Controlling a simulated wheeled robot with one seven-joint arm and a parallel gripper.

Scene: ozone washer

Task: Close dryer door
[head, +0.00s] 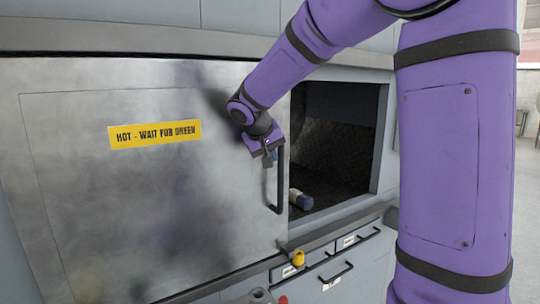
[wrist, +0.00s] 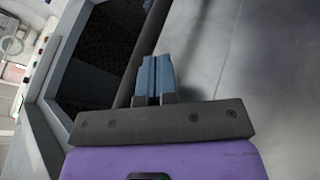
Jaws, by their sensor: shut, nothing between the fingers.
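The dryer door (head: 130,190) is a large grey metal panel with a yellow label reading "HOT - WAIT FOR GREEN" (head: 154,134). It covers the left part of the dark opening (head: 340,135), and the right part stands uncovered. A dark vertical bar handle (head: 280,180) sits at the door's right edge; it also shows in the wrist view as a dark bar (wrist: 143,55). My gripper (head: 269,160) is at the handle's upper part, in front of the door. In the wrist view its blue-grey fingers (wrist: 156,78) are together and empty, next to the bar; whether they touch it I cannot tell.
A small bottle-like item with a blue end (head: 301,199) lies inside the opening near its lower edge. Below are drawers with dark handles (head: 336,272), a yellow knob (head: 297,258) and a red button (head: 283,299). The opening's frame edge (head: 383,135) stands at right.

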